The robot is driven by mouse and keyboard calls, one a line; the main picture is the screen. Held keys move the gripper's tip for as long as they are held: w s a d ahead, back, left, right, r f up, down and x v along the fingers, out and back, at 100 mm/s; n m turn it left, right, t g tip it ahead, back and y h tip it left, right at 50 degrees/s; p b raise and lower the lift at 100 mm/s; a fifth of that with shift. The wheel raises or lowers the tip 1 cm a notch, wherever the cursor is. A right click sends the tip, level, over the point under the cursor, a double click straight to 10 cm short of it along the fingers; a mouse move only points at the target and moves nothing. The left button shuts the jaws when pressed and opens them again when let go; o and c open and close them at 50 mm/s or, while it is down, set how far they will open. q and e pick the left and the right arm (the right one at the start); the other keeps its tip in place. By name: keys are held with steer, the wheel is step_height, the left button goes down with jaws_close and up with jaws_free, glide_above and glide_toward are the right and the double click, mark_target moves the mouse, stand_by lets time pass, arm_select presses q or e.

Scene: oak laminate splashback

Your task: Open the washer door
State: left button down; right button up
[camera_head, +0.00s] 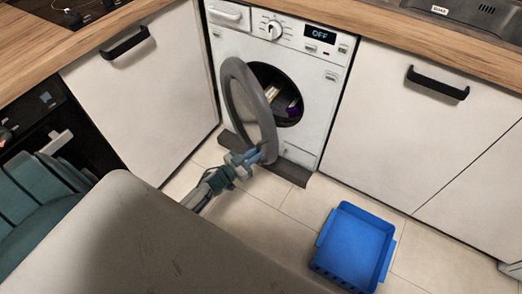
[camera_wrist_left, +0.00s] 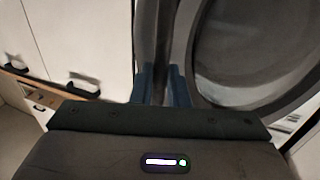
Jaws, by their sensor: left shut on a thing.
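The white washer (camera_head: 312,62) stands under the counter, its display reading OFF. Its round grey door (camera_head: 233,92) is swung open to the left, well clear of the drum opening (camera_head: 268,82), where some laundry shows. My left gripper (camera_head: 262,153) is shut on the lower edge of the door. In the left wrist view, the blue fingers (camera_wrist_left: 161,85) are on either side of the door's rim, and the dark door glass (camera_wrist_left: 255,50) fills the right side. My right gripper is in neither view.
A blue basket (camera_head: 345,215) stands on the tiled floor at the lower right. White cabinets (camera_head: 425,125) flank the washer. Some tiled floor between the washer and basket is clear.

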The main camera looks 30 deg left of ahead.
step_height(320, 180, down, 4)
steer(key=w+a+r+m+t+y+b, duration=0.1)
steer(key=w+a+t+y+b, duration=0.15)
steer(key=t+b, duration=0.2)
arm_select(q)
steer(key=s+a+m+g+h+b, duration=0.1)
steer(key=s+a+m+g+h, duration=0.1)
steer(key=s+a, duration=0.5)
steer(key=s+a+m+g+h+b, duration=0.1)
steer(key=s+a, duration=0.6)
steer(key=a, duration=0.8)
steer(key=shift+s+m+g+h, duration=0.2)
steer(key=shift+m+g+h, duration=0.4)
steer(key=shift+m+h, duration=0.85)
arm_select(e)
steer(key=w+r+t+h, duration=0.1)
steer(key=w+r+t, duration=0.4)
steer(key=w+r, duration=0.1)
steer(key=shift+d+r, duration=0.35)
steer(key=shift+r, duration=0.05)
arm_select(q)
steer(key=shift+r+n+h, duration=0.15)
steer(key=shift+n+h, duration=0.2)
steer(key=c, duration=1.5)
jaws_free()
steer(key=shift+w, duration=0.1)
steer(key=shift+c, duration=0.2)
steer(key=shift+o, duration=0.7)
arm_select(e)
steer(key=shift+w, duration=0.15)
